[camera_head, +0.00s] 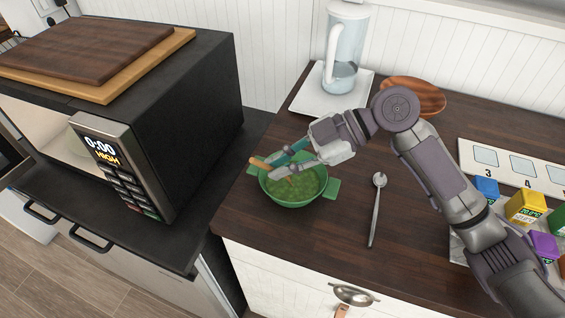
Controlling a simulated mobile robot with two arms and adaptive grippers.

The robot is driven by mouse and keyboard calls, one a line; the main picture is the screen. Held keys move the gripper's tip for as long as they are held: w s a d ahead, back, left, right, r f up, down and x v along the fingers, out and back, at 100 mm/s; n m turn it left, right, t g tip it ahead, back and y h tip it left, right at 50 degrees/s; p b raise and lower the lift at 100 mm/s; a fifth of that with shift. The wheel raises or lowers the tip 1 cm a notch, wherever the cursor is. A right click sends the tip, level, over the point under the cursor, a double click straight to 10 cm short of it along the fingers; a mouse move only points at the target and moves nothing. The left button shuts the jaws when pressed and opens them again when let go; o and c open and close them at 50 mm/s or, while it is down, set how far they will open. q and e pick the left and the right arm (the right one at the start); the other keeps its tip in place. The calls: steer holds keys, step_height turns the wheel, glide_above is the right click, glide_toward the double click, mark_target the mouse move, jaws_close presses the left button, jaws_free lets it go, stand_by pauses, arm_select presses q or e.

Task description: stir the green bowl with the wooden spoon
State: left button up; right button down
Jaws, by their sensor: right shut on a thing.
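The green bowl (290,198) stands on the dark wooden counter near its left front corner. It has side handles and holds a yellow-green content. My right gripper (280,166) is over the bowl and shut on the wooden spoon (259,163). The light wooden handle end sticks out to the left of the fingers. A bit of wood shows below the fingers at the content, but the spoon's lower end is hidden. My left gripper is not in view.
A metal spoon (376,208) lies right of the bowl. Behind are a clear pitcher (343,50) on a white tray (310,98) and a brown wooden plate (425,95). Coloured blocks (525,207) and a numbered board (520,168) are at the right. A microwave (190,120) with cutting boards (90,45) stands left.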

steer(key=shift+s+a+r+p, duration=0.3)
steer(key=shift+a+r+p, duration=0.05)
steer(key=shift+r+p, duration=0.35)
steer(key=shift+s+a+r+p, duration=0.4)
steer(key=shift+r+p, duration=0.15)
steer(key=shift+r, duration=0.2)
steer(key=shift+s+a+r+p, duration=0.25)
steer(key=shift+a+r+p, duration=0.1)
steer(key=shift+r+p, duration=0.35)
steer(key=shift+s+a+r+p, duration=0.35)
steer(key=shift+r+p, duration=0.05)
steer(key=shift+r, duration=0.25)
steer(key=shift+r, duration=0.1)
step_height(320, 180, up, 5)
steer(key=p, duration=0.4)
glide_above(259, 160)
steer(key=shift+s+d, duration=0.1)
steer(key=shift+d, duration=0.2)
steer(key=shift+s+f, duration=0.1)
steer(key=shift+f, duration=0.1)
